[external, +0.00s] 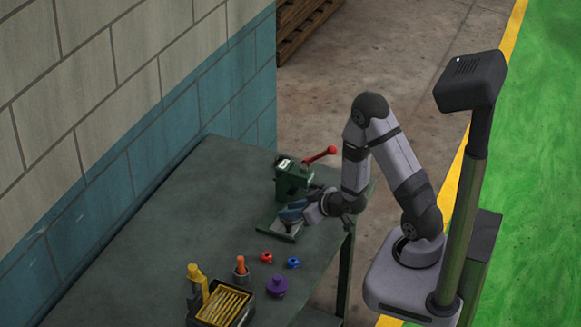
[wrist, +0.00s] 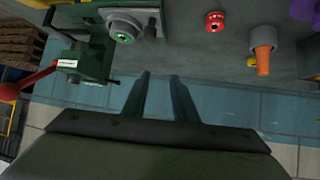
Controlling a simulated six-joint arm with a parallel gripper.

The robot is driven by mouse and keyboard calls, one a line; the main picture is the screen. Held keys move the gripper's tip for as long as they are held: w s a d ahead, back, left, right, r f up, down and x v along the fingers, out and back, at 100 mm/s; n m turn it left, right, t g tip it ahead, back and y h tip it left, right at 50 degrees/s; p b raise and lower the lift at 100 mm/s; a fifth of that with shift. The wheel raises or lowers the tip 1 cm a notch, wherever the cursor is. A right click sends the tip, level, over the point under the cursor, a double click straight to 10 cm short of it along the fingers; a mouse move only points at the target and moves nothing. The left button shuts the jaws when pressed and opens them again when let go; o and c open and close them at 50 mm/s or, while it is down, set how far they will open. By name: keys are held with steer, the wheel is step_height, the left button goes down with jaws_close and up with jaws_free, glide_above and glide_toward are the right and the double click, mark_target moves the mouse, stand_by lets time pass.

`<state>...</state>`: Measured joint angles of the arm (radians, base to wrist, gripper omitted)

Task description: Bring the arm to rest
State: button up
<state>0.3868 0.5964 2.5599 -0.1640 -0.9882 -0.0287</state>
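My gripper (external: 293,212) is over the near side of the green machine (external: 293,180), which has a red-knobbed lever (external: 320,156) and stands on the bench. In the wrist view my two fingers (wrist: 160,80) are apart with nothing visible between them. There the machine (wrist: 88,62) is to the left of the fingers, with its red lever (wrist: 22,86) at the left edge. A round grey part with a green centre (wrist: 125,28) lies beyond the fingertips. In the external view my gripper hides part of the machine's base; whether they touch cannot be told.
On the bench (external: 190,200) are a red ring (external: 266,257), a blue ring (external: 293,262), a purple knobbed piece (external: 277,286), an orange peg in a cup (external: 240,267), a yellow bottle (external: 197,281) and a black tray (external: 247,313). The bench's far left is clear, beside a block wall (external: 100,190).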

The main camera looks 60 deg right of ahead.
steer(key=s+a+r+n+g+y+b, duration=0.1)
steer(key=s+a+r+g, duration=0.1)
steer(key=s+a+g, duration=0.65)
steer(key=s+a+r+n+g+y+b, duration=0.1)
steer(key=s+a+r+g+y, duration=0.3)
steer(key=s, duration=0.7)
step_height(320, 180, down, 46)
steer(key=t+h+b, duration=0.1)
steer(key=h+b, duration=0.1)
steer(key=b, duration=4.2)
steer(key=shift+w+a+f, duration=0.15)
steer(key=shift+a+f, duration=0.1)
steer(key=shift+a, duration=0.05)
steer(key=shift+t, duration=0.25)
step_height(320, 180, up, 33)
steer(key=p, duration=3.2)
steer(key=shift+f, duration=0.1)
